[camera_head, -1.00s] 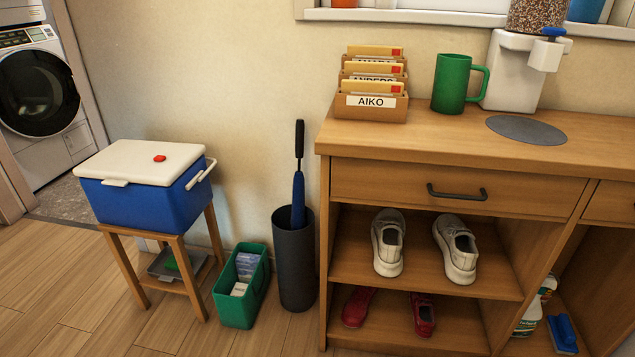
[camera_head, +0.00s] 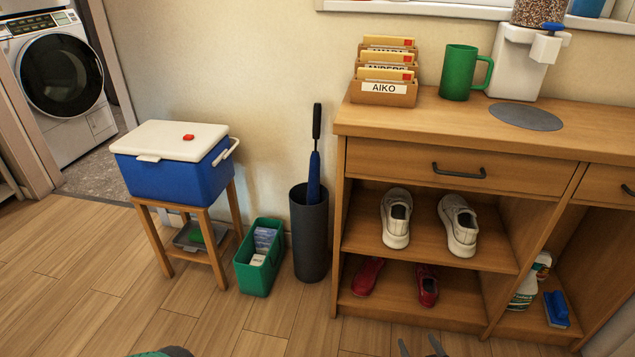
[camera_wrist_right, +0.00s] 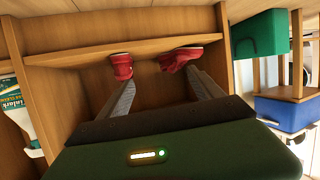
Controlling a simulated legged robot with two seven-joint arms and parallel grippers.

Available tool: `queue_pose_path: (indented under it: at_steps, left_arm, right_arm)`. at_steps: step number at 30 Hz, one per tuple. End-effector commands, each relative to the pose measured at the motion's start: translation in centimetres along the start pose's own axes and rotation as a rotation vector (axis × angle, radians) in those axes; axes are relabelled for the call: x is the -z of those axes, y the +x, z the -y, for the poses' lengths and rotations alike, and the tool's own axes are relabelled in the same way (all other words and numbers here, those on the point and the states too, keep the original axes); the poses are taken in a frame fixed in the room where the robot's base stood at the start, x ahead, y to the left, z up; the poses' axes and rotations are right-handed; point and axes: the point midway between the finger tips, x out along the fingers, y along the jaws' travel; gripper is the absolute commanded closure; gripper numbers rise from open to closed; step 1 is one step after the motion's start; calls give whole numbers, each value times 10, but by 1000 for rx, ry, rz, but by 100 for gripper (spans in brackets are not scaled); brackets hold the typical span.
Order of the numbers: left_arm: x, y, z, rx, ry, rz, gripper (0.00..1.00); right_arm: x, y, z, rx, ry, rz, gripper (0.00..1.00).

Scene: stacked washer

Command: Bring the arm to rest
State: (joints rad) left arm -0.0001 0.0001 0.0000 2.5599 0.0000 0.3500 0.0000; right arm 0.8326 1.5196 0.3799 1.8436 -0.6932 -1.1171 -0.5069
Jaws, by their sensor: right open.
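My right gripper (camera_head: 422,346) shows only its fingertips at the bottom edge of the head view, in front of the low wooden cabinet (camera_head: 455,148). In the right wrist view my right gripper (camera_wrist_right: 161,78) has its two grey fingers spread apart, with nothing between them. That view is upside down, and the red shoes (camera_wrist_right: 121,66) on the cabinet's bottom shelf lie beyond the fingertips. The fingers appear apart from the shoes. A dark green piece at the bottom left of the head view may be part of me. My left gripper is not in view.
A blue cooler (camera_head: 165,178) stands on a wooden stand, beside a green bin (camera_head: 258,277) and a dark umbrella holder (camera_head: 309,240). White shoes (camera_head: 459,226) sit on the upper shelf. A green mug (camera_head: 459,75) stands on top. The floor at left is clear.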

Motion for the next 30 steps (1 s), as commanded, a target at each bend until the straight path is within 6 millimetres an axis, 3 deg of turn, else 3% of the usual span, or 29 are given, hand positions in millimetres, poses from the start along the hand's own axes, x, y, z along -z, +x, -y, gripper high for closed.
queue_pose_path:
  at_steps: [1, 5, 8, 15, 21, 27, 30]
  left_arm:
    - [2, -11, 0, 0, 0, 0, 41]
    - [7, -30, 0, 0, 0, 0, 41]
    - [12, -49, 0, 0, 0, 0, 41]
    - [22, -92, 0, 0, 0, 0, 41]
    - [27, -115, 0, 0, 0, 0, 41]
    - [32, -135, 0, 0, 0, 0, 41]
    - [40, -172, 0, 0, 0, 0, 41]
  right_arm:
    - [19, -2, 4, 33, -23, 43, 24]
    - [52, -15, 18, 107, -74, 208, 24]
    - [92, -40, 27, 138, -117, 376, 24]
    - [195, -150, 48, 57, -104, 744, 24]
    - [247, -237, 74, -15, 1, 900, 24]
    - [279, -314, 105, -39, 126, 1005, 24]
    - [312, -326, 102, -42, 131, 1015, 24]
